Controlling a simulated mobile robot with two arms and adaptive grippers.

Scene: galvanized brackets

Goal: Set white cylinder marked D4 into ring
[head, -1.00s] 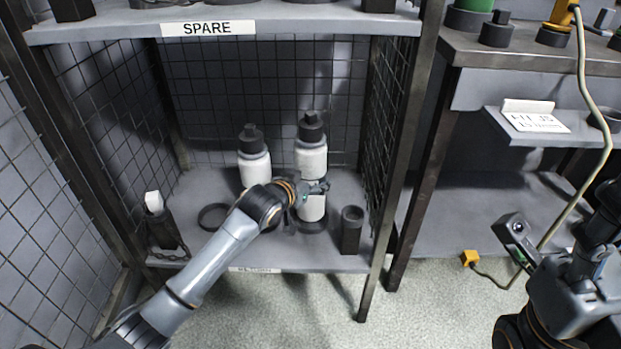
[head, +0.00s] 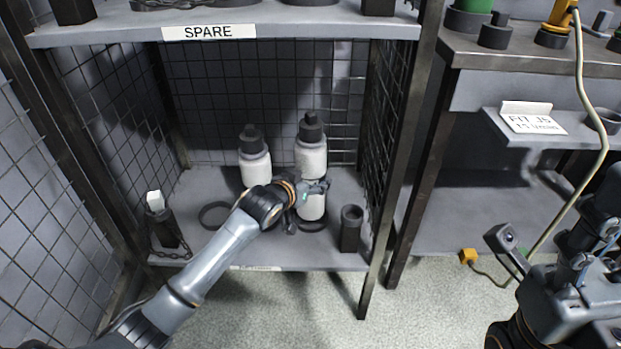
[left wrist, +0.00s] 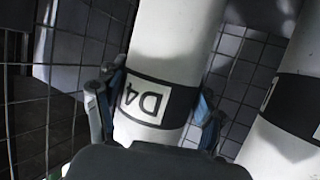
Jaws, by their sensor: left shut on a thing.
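A white cylinder with a black cap (head: 311,155) stands upright on the lower shelf. In the left wrist view it bears a D4 label (left wrist: 150,103) on a black band. My left gripper (head: 314,188) is shut on it at the band, a finger on each side. A dark ring (head: 312,226) is at its foot; I cannot tell whether the cylinder sits down inside it. An empty dark ring (head: 202,216) lies on the shelf to the left.
A second white capped cylinder (head: 254,168) stands left of the held one, close beside it. A dark open tube (head: 351,229) stands to the right. A dark holder with a white-topped piece and chain (head: 165,225) is at the left. Mesh walls and the SPARE shelf (head: 300,27) enclose the bay.

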